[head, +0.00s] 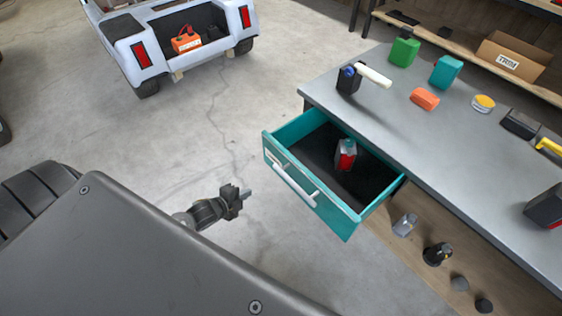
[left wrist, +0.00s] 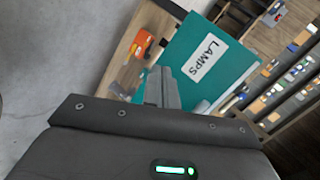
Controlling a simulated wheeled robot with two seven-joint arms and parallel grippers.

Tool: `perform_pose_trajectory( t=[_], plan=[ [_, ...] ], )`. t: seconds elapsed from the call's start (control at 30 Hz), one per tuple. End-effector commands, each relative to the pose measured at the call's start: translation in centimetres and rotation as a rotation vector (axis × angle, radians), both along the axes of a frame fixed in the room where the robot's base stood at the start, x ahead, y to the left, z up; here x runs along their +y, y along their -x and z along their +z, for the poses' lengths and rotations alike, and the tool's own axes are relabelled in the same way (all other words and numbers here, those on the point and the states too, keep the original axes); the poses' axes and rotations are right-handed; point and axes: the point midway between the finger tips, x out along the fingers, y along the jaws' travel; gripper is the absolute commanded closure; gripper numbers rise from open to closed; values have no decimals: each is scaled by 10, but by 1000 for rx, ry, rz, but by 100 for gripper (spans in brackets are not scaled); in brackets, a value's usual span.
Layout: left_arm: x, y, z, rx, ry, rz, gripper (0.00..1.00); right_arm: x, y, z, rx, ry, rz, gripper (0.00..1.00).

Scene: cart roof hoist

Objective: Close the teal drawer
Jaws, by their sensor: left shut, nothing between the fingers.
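The teal drawer (head: 318,200) is pulled out from under the grey workbench. Its front faces lower left and carries a pale bar handle (head: 295,185). A red and grey object (head: 346,155) stands on the dark drawer bottom. My left gripper (head: 244,193) is shut and empty, left of the drawer front and apart from it, above the floor. In the left wrist view my shut fingers (left wrist: 161,86) show before a teal panel (left wrist: 228,58) with a white "LAMPS" label, which looks like the drawer front. My right gripper is not in view.
The workbench top (head: 400,125) holds a green can (head: 404,52), a teal box (head: 446,71), an orange block (head: 425,98) and other items. A white cart (head: 150,50) stands at the upper left. Concrete floor lies open between.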

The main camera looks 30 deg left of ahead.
Motion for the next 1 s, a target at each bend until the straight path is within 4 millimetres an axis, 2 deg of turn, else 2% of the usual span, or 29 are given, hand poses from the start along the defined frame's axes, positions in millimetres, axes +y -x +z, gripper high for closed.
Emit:
perform_pose_trajectory(
  t=[0.03,0.1,0.2,0.3,0.57,1.0],
  plan=[
    [-11,-10,37,-76,-44,-82,100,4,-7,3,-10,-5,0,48],
    [-24,-17,74,-162,-98,-168,100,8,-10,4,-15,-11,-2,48],
    [-39,-21,110,-246,-152,-249,100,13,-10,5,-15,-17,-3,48],
    [-46,-22,127,-287,-177,-286,100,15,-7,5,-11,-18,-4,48],
    [-50,-29,129,-299,-183,-293,100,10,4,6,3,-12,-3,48],
    [-76,-92,108,-298,-181,-292,100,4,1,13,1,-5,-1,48]
  ],
)
